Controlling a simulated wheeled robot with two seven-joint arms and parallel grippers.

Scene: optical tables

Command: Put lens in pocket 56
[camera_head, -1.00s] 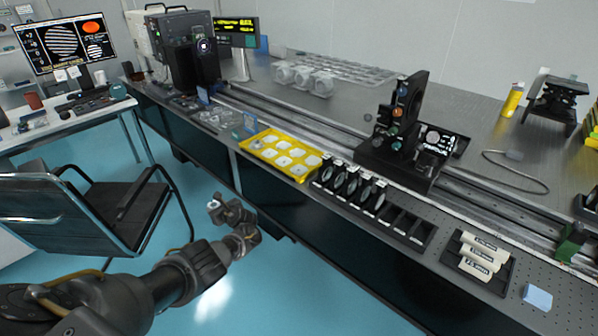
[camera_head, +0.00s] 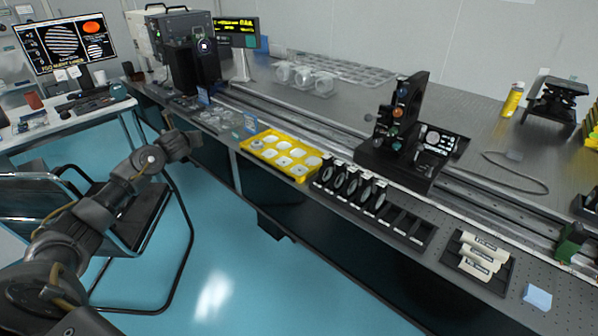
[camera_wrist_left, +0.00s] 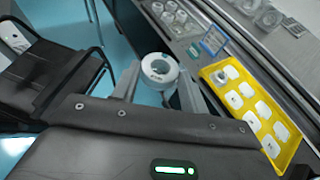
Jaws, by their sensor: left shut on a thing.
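The lens (camera_wrist_left: 158,69), a small white ring-shaped piece with a round centre, is between the fingertips of my left gripper (camera_wrist_left: 159,80) in the left wrist view. The gripper is shut on it. In the head view my left gripper (camera_head: 187,145) is in front of the bench edge, left of the yellow tray (camera_head: 299,178); the lens cannot be made out there. The tray also shows in the left wrist view (camera_wrist_left: 229,64), with several whitish pockets. One pocket holds a small round grey-white piece (camera_wrist_left: 220,77). I cannot read any pocket numbers. My right gripper is not in view.
A black rack of upright round optics (camera_head: 352,184) stands right of the tray. A blue-framed holder (camera_head: 250,122) and small round parts (camera_wrist_left: 171,12) lie beyond it. A black chair (camera_head: 130,215) stands below my left arm. A rail runs behind the tray.

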